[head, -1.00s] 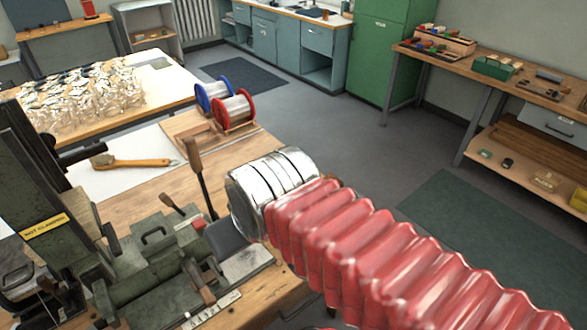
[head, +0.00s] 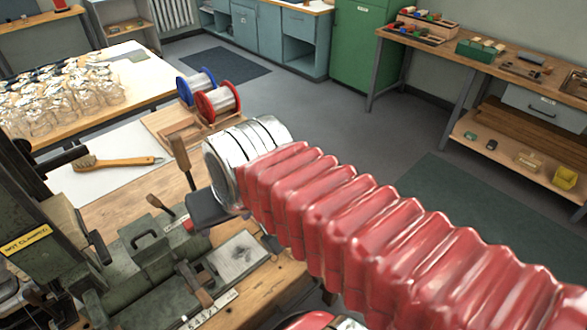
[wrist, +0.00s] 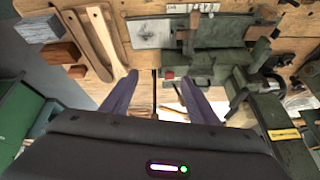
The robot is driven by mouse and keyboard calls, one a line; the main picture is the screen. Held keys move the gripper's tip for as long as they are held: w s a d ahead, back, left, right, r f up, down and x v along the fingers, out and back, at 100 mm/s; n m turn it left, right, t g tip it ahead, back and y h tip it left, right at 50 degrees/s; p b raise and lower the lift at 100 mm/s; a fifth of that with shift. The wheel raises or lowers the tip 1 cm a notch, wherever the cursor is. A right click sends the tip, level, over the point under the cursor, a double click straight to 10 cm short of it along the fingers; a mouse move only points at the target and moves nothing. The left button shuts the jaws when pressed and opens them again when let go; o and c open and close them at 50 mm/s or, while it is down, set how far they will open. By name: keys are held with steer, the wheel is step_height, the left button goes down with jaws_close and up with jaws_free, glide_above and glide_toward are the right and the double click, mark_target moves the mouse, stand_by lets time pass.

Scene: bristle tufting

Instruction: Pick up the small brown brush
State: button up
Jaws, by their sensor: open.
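The small brown brush (head: 116,162) lies on a white sheet (head: 75,184) on the bench in the head view. Its bristle head is at the left and its wooden handle points right. My gripper (wrist: 160,78) shows in the wrist view, with two dark fingers spread apart and nothing between them. It is over the bench by the green machine, apart from the brush. In the head view my red-sleeved arm hides most of the gripper. I cannot make out the brush clearly in the wrist view.
The green machine (head: 150,262) with upright levers stands in front of the brush. Two wire spools (head: 217,101) stand behind it to the right. Glass jars (head: 60,95) crowd the table at the back left. Wooden handle pieces (wrist: 88,40) show in the wrist view.

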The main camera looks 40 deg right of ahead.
steer(key=o, duration=0.6)
steer(key=w+d+m, duration=0.2)
steer(key=m, duration=0.1)
steer(key=w+d+m, duration=0.2)
steer(key=w+m, duration=0.1)
steer(key=w+d+m, duration=0.2)
steer(key=m, duration=0.1)
steer(key=shift+w+d+g, duration=0.1)
steer(key=shift+w+g, duration=0.2)
steer(key=shift+w, duration=0.1)
steer(key=shift+c, duration=0.2)
steer(key=w+d+f+m, duration=0.3)
steer(key=d+f+m, duration=0.1)
steer(key=d+m, duration=0.4)
steer(key=w+d+f+m, duration=0.4)
steer(key=d+m, duration=0.4)
steer(key=d, duration=0.4)
steer(key=w+d+f+m, duration=0.3)
steer(key=d+f+m, duration=0.1)
steer(key=d+m, duration=0.4)
steer(key=shift+w+d+f+m, duration=0.2)
steer(key=shift+d+f+m, duration=0.2)
steer(key=shift+d, duration=0.8)
steer(key=shift+x, duration=4.25)
steer(key=shift+s+a, duration=0.1)
